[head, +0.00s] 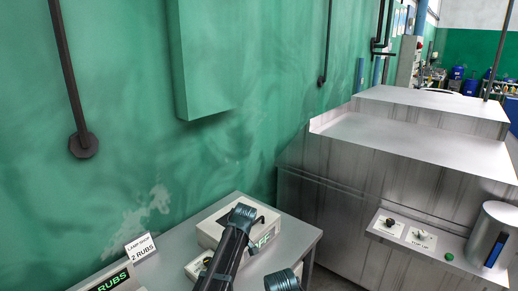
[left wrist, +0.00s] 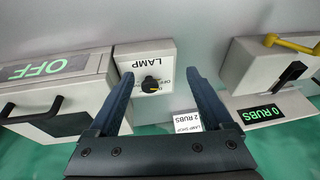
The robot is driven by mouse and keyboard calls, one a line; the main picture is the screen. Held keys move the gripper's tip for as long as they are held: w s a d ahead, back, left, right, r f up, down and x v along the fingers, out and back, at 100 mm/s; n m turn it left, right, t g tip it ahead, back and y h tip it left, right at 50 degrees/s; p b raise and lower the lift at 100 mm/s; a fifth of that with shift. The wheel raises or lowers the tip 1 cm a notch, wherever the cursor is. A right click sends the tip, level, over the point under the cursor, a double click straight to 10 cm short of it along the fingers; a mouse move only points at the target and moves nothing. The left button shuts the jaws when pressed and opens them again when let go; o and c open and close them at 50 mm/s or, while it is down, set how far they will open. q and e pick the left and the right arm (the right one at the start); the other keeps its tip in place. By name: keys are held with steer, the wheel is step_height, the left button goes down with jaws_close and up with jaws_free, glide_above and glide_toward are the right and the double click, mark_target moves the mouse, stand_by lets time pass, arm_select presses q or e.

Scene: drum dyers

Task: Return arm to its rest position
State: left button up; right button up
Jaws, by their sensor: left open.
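My left gripper (left wrist: 159,75) is open and empty in the left wrist view, its two dark fingers spread apart. Another dark part of mine (head: 283,281) shows at the bottom edge.
A white box with an OFF display (head: 262,240) and black handle stands close beside my arm. A price card (head: 140,247) and RUBS display (head: 110,283) are left on the table (head: 300,238). A steel machine (head: 400,170) with knobs stands right; a green wall (head: 230,150) is behind.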

arm_select(q)
steer(key=s+d+f+m+b, duration=0.2)
steer(key=s+m, duration=0.3)
steer(key=s, duration=0.4)
steer(key=s+d+f+m+h+b, duration=0.1)
steer(key=s+d+f+m+b, duration=0.1)
steer(key=s, duration=0.7)
steer(key=s+d+f+m+g+h+b, duration=0.1)
steer(key=s+d+f+m, duration=0.2)
steer(key=s+m, duration=0.4)
steer(key=shift+s+f+m+b, duration=0.35)
steer(key=shift+s+f, duration=0.2)
steer(key=shift+s, duration=0.65)
arm_select(e)
step_height(320, 180, down, 7)
arm_select(q)
steer(key=shift+d, duration=0.1)
